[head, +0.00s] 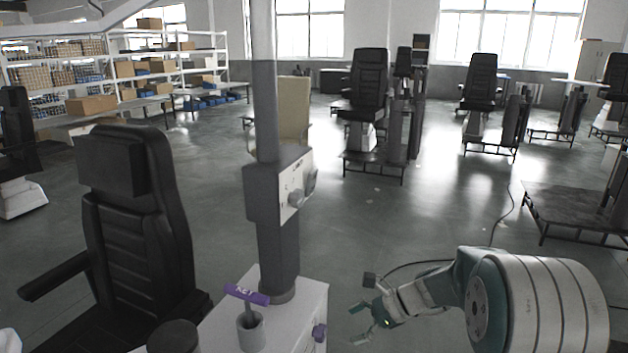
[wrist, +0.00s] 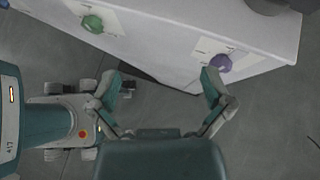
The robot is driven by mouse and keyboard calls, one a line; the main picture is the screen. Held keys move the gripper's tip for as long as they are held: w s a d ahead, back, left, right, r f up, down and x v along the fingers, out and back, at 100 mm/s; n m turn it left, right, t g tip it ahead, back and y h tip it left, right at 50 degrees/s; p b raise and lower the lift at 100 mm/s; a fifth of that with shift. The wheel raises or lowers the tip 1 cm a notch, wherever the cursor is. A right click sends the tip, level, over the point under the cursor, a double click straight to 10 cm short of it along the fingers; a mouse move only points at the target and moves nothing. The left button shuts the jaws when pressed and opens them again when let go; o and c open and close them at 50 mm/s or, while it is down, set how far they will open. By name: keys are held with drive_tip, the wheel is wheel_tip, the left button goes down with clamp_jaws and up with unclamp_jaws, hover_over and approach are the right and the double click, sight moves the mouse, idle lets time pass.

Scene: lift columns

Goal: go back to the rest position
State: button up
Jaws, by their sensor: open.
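My gripper (head: 368,309) is open and empty at the lower right of the head view, to the right of the white cabinet (head: 310,300) and apart from it. In the wrist view its two fingers (wrist: 161,84) are spread wide with nothing between them. A purple knob (head: 319,332) sits on the cabinet's side. In the wrist view that purple knob (wrist: 222,63) is beyond the right finger, and a green knob (wrist: 92,23) is at the upper left. A purple T-handle (head: 246,294) stands upright in a grey cup on the cabinet top.
A grey column with a control box (head: 281,190) rises from the cabinet. A black chair (head: 135,220) is at the left. A low dark platform (head: 575,207) stands at the right. Several seat columns and loaded shelves (head: 120,70) are farther back. Open floor lies beyond my gripper.

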drive_tip(key=s+d+r+n+t+h, duration=0.1)
drive_tip(key=s+d+r+n+h, duration=0.1)
drive_tip(key=s+n, duration=0.4)
drive_tip(key=s+d+r+n+t+h, duration=0.2)
drive_tip(key=s+r+n+h, duration=0.3)
drive_tip(key=s, duration=0.6)
drive_tip(key=s+d+r+n+t+h, duration=0.2)
drive_tip(key=s+r+n+h, duration=0.2)
drive_tip(key=s+n, duration=0.3)
drive_tip(key=shift+s+d+r, duration=0.4)
drive_tip(key=shift+s+r, duration=0.5)
drive_tip(key=shift+s, duration=0.05)
